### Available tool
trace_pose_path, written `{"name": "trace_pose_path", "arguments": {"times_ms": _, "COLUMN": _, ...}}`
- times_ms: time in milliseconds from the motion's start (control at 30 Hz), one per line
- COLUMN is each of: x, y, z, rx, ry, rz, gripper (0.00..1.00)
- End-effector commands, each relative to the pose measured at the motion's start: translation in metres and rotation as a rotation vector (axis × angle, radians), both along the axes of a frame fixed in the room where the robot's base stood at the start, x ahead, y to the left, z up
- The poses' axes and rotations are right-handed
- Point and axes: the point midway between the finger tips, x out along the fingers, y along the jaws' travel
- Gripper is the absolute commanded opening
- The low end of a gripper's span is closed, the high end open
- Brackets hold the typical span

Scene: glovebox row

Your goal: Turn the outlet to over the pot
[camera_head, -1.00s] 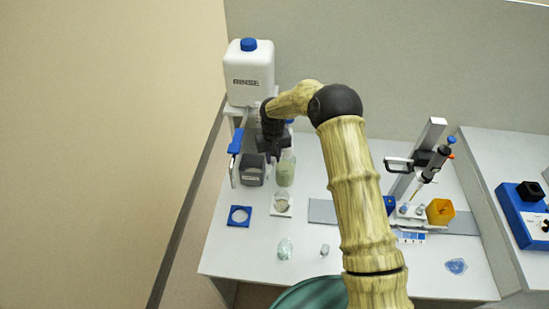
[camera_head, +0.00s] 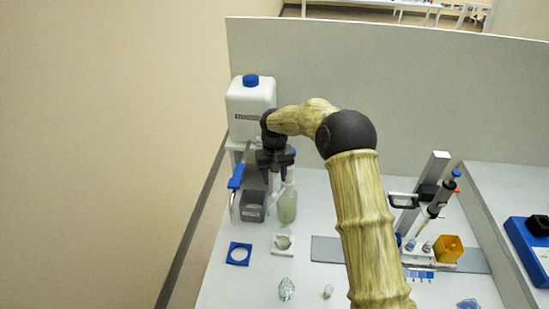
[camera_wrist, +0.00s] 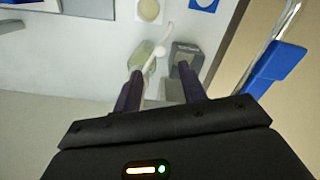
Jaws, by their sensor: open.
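My gripper (camera_head: 275,176) is open, with its dark fingers pointing down above the bottle area. In the wrist view, the two fingertips (camera_wrist: 160,68) are spread apart, with a white curved outlet (camera_wrist: 154,62) between their lines. The outlet sits on top of a bottle with pale green liquid (camera_head: 287,208), and its long spout slants across the view. I cannot tell whether a finger touches it. A small round pot (camera_head: 283,242) stands on a white square tile in front of the bottle. It also shows at the top of the wrist view (camera_wrist: 149,10).
A dark grey box (camera_head: 252,207) stands left of the bottle, beside a blue-handled lever (camera_head: 236,177). The white RINSE container (camera_head: 251,110) is behind. A blue square ring (camera_head: 239,254) and a glassy lump (camera_head: 287,289) lie in front. A pipette stand (camera_head: 428,200) is at the right.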

Motion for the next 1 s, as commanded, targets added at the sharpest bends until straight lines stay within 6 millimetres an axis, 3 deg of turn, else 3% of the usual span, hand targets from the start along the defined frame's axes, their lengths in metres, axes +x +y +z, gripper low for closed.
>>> {"name": "trace_pose_path", "arguments": {"times_ms": 400, "x": 0.001, "y": 0.001, "z": 0.080, "rx": 0.001, "ry": -0.004, "rz": 0.000, "gripper": 0.41}}
{"name": "trace_pose_path", "arguments": {"times_ms": 567, "x": 0.000, "y": 0.001, "z": 0.095, "rx": 0.002, "ry": -0.002, "rz": 0.000, "gripper": 0.41}}
{"name": "trace_pose_path", "arguments": {"times_ms": 833, "x": 0.000, "y": 0.000, "z": 0.097, "rx": 0.001, "ry": -0.001, "rz": 0.000, "gripper": 0.41}}
{"name": "trace_pose_path", "arguments": {"times_ms": 1000, "x": 0.001, "y": 0.000, "z": 0.092, "rx": 0.007, "ry": -0.009, "rz": -0.013, "gripper": 0.10}}
